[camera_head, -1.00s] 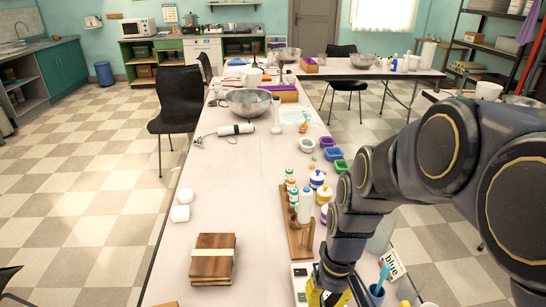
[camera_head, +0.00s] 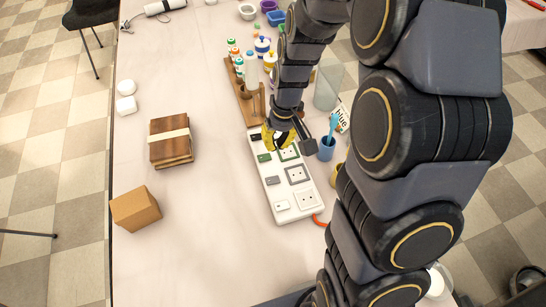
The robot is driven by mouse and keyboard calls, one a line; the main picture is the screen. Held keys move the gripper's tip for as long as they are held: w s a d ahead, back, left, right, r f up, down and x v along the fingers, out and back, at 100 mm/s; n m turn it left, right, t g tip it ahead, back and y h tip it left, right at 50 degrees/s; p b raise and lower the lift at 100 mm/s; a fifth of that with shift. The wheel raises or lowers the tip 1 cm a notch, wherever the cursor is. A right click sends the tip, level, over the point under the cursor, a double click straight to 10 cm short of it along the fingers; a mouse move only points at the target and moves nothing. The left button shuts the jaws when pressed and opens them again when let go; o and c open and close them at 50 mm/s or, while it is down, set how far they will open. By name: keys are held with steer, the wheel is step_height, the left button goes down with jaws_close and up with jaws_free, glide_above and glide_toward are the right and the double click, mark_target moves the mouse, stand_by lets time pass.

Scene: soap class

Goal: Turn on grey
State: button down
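A white power strip (camera_head: 291,212) lies on the table, running from upper left to lower right. It has a column of sockets and a column of small switches along their left side. The grey-framed socket (camera_head: 297,174) has a dark grey switch (camera_head: 273,181) to its left. Above it are a green-framed socket (camera_head: 289,153) and a green switch (camera_head: 264,157). Below are a white socket (camera_head: 306,199) and a white switch (camera_head: 282,206). My gripper (camera_head: 280,144), with yellow parts, is over the strip's far end, above the grey switch in the picture, and hides part of it. Its fingertips are unclear.
A blue cup (camera_head: 326,149) with a brush and a clear container (camera_head: 327,88) stand right of my gripper. A wooden rack (camera_head: 240,97) with bottles is behind the strip. A wooden stack (camera_head: 171,142) and a cardboard box (camera_head: 135,209) lie left. The table between is clear.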

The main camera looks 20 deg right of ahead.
mark_target(269, 181)
steer(key=f, duration=0.4)
steer(key=a+f, duration=0.1)
steer(key=f, duration=0.8)
steer(key=shift+a, duration=0.3)
steer(key=shift+f, duration=0.15)
steer(key=shift+a+f, duration=0.25)
steer(key=shift+f, duration=0.15)
steer(key=shift+s+f, duration=0.15)
steer(key=shift+s, duration=0.05)
stand_by(0.4)
